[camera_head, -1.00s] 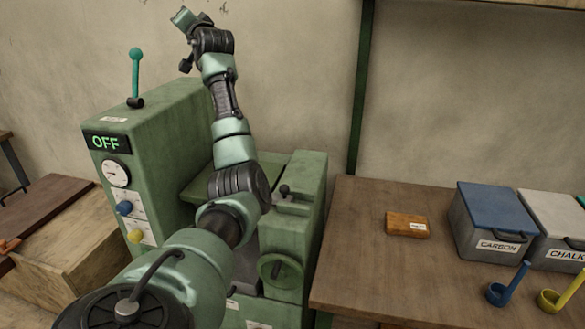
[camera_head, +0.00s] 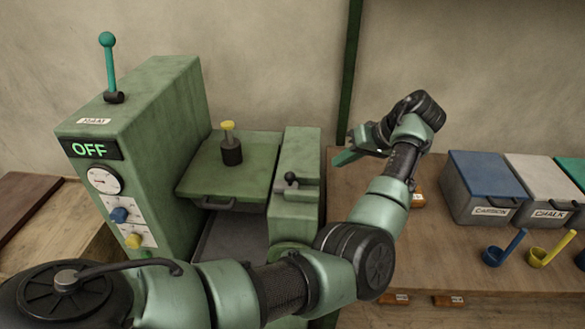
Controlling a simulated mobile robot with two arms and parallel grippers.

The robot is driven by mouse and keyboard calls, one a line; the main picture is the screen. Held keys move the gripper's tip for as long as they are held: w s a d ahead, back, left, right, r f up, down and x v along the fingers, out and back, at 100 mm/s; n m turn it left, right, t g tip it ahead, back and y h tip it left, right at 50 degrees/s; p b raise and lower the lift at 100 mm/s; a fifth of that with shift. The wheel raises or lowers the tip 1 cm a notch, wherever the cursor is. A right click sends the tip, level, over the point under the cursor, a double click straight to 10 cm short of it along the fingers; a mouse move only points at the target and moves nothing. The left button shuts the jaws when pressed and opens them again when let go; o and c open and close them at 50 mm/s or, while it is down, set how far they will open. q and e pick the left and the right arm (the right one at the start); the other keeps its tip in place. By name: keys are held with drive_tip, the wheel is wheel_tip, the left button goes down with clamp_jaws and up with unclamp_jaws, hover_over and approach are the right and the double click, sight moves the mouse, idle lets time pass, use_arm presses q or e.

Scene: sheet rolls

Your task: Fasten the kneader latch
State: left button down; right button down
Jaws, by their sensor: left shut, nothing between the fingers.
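The green kneader (camera_head: 165,130) stands at left, its display reading OFF. Its lid (camera_head: 200,180) lies roughly flat between the tall housing and the right-hand block, with a front handle and a yellow-topped black knob (camera_head: 230,145). The latch (camera_head: 291,181), a small black knob in a slotted plate, sits on top of the right block. I cannot tell whether it engages the lid. My left gripper (camera_head: 342,158) is shut and empty, to the right of the latch and apart from it, pointing left. My right gripper is not in view.
A teal-knobbed lever (camera_head: 109,65) rises from the kneader housing. On the right table stand a blue-lidded carbon bin (camera_head: 485,185), a chalk bin (camera_head: 543,187), and blue (camera_head: 500,250) and yellow (camera_head: 550,250) scoops.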

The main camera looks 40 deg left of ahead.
sight(319, 176)
use_arm(q)
drive_tip(key=shift+s+d+f, duration=0.1)
drive_tip(key=shift+d, duration=0.3)
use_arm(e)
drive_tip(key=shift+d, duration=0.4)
